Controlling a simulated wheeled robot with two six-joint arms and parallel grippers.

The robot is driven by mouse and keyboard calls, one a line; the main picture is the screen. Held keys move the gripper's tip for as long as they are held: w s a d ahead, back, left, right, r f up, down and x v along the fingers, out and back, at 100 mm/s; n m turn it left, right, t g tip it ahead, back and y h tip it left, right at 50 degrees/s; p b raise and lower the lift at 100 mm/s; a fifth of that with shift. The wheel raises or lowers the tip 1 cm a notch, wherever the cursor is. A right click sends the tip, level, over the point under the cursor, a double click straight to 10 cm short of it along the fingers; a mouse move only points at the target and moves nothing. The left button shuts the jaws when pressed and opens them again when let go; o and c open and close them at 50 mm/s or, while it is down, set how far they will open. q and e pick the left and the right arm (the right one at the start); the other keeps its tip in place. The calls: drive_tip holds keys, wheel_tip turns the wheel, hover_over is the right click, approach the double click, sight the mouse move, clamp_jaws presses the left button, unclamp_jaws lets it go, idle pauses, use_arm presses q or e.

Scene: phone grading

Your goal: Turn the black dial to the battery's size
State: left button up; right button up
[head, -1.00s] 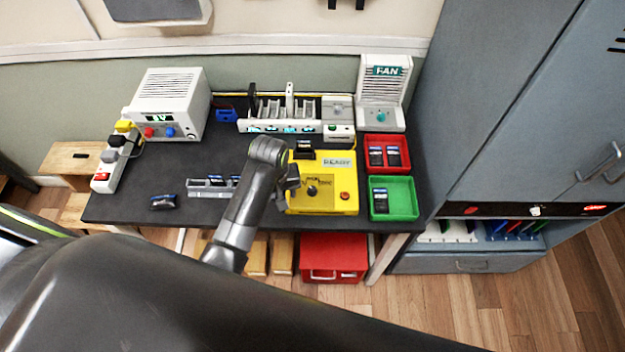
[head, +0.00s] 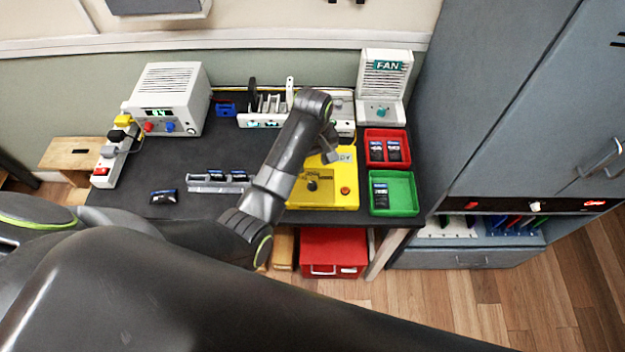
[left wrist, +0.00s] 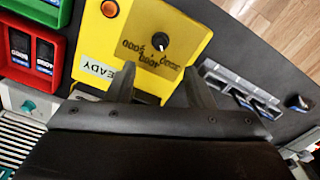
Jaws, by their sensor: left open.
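The black dial (head: 312,186) is on the front of the yellow tester (head: 335,193), with printed labels around it. In the left wrist view the dial (left wrist: 160,41) shows a light pointer mark, and its labels are upside down and too small to read surely. My left gripper (head: 330,152) is over the back of the tester, behind the dial and apart from it. In the left wrist view its two fingers (left wrist: 155,88) are spread and empty, over the tester's edge by the READY display (left wrist: 98,70). The battery slot at the tester's back is hidden by my arm. My right gripper is out of view.
A red tray (head: 387,133) and a green tray (head: 411,207) with dark batteries stand right of the tester. A grey holder (head: 205,188) with batteries and a loose battery (head: 163,197) lie to the left. A red button (head: 345,191) is beside the dial.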

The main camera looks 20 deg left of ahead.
sight(312, 183)
use_arm(q)
wheel_tip(312, 183, down, 10)
drive_tip(key=shift+r, duration=0.1)
idle(0.4)
drive_tip(key=c, duration=1)
